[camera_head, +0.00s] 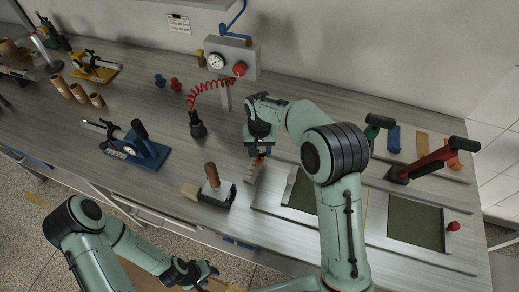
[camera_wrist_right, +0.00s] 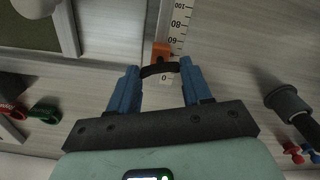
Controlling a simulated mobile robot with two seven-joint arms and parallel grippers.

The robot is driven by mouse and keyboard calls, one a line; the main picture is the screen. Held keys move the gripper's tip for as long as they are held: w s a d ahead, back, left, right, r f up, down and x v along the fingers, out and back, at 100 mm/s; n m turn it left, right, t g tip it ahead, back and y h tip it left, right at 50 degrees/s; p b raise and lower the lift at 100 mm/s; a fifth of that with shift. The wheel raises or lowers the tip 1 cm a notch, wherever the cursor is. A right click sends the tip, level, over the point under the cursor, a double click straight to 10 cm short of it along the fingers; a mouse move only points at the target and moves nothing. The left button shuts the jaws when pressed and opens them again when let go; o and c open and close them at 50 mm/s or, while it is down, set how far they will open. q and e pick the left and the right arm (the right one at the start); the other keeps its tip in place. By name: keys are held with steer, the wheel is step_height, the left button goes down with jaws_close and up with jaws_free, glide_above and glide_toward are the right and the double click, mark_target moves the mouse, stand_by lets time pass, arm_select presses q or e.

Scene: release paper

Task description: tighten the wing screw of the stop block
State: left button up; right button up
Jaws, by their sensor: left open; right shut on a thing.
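The dark, curved wing screw (camera_wrist_right: 160,69) is on the near side of the block, between the blue fingertips of my right gripper (camera_wrist_right: 160,76). My right gripper is shut on the wing screw. In the head view this gripper (camera_head: 260,150) points down at the ruler strip (camera_head: 253,178), and it mostly hides the block and screw. My left gripper (camera_head: 207,272) is open and empty, low at the table's front edge, away from the block.
A block with a wooden handle (camera_head: 212,178) stands left of the ruler. Boards with green mats (camera_head: 415,226) and a red lever (camera_head: 435,160) lie to the right. A blue-based clamp (camera_head: 140,150) stands left.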

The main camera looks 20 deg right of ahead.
steer(key=o, duration=1.1)
steer(key=shift+c, duration=0.2)
step_height(320, 180, up, 14)
steer(key=shift+f+p, duration=0.25)
steer(key=shift+p, duration=0.05)
